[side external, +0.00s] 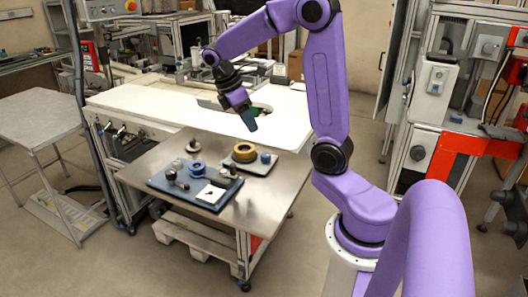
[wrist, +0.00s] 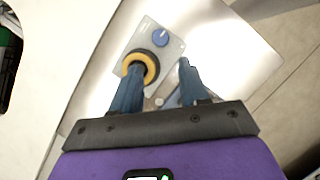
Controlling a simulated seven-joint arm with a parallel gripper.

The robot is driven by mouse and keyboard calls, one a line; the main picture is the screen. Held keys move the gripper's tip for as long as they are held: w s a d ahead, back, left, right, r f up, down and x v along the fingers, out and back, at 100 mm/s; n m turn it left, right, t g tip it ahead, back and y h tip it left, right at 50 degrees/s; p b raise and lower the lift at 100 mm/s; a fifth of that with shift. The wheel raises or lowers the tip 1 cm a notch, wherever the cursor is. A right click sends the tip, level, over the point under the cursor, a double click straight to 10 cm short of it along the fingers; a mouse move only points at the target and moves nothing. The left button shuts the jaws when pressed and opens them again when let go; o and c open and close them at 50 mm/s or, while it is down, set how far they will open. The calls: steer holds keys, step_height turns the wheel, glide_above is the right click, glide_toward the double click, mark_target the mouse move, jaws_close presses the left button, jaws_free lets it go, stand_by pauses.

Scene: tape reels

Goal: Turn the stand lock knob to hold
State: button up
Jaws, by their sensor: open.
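A blue round knob (side external: 265,158) is on a grey plate on the metal table. It also shows in the wrist view (wrist: 160,37), with a pale line across its top; which setting it points to is too small to read. The grey plate (wrist: 145,38) also bears a yellow reel (side external: 244,152) with a dark centre, in the wrist view (wrist: 150,63) partly behind my left finger. My gripper (side external: 249,124) is open and empty, well above the table. In the wrist view its two blue fingers (wrist: 158,72) stand apart, and the knob is ahead beyond the fingertips.
A dark blue board (side external: 159,181) to the left holds a blue reel (side external: 197,169), a white square (side external: 210,194) and small dark parts. A dark round piece (side external: 193,146) stands behind it. A white bench (side external: 140,105) lies behind the metal table (side external: 255,195), whose front right is bare.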

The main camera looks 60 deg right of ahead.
mark_target(265, 155)
steer(key=x, duration=1.2)
steer(key=shift+f, duration=0.3)
steer(key=c, duration=0.8)
